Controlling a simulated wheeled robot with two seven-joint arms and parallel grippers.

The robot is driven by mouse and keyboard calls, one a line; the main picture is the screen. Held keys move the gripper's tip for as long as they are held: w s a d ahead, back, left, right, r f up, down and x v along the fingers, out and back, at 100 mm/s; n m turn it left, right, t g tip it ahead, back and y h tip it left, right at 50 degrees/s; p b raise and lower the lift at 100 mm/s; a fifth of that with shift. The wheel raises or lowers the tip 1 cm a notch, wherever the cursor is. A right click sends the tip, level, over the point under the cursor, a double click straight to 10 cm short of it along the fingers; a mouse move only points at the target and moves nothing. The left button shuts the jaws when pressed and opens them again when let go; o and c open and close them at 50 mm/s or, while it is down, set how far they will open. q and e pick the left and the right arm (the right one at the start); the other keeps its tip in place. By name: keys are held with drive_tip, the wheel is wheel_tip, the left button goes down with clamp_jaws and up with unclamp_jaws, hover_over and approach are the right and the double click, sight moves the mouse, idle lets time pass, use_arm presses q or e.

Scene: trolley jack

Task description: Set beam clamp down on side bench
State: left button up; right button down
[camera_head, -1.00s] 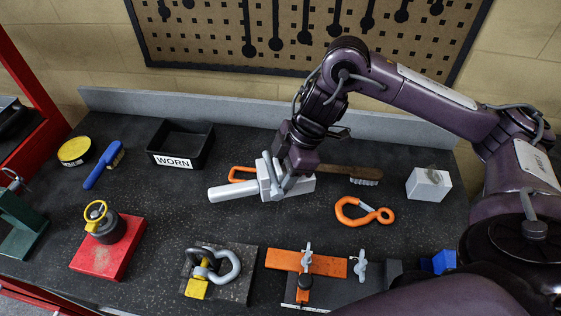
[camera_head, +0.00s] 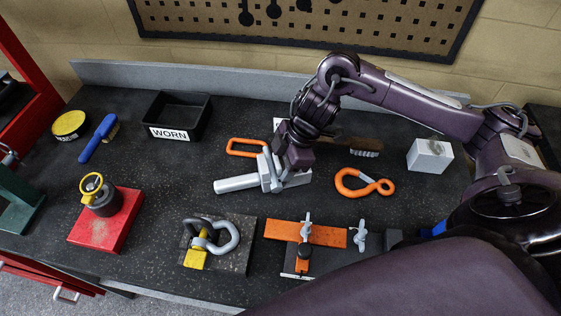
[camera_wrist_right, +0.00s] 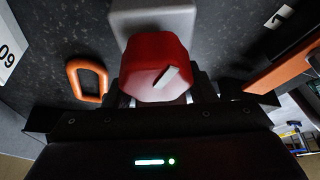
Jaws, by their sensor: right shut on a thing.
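The beam clamp (camera_head: 240,184) is a grey piece with a thick round bar pointing left, a blocky body and an upright grey lever. My right gripper (camera_head: 291,172) comes down over the body and is shut on it. In the right wrist view a red faceted part (camera_wrist_right: 155,68) with a grey tab sits between the fingers, and a grey part extends beyond it. The side bench (camera_head: 150,210) is dark and speckled. The clamp is low over the bench; I cannot tell whether it touches. My left gripper is not in view.
An orange loop (camera_head: 233,148) lies just behind the clamp, a brush (camera_head: 352,145) behind right and an orange hook (camera_head: 350,185) to the right. In front are a shackle block (camera_head: 235,262) and an orange bar (camera_head: 327,235).

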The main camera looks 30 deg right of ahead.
drive_tip(key=c, duration=0.6)
unclamp_jaws()
drive_tip(key=p+v, duration=0.2)
drive_tip(key=v, duration=1)
drive_tip(key=shift+r, duration=0.1)
drive_tip(key=shift+a, duration=0.1)
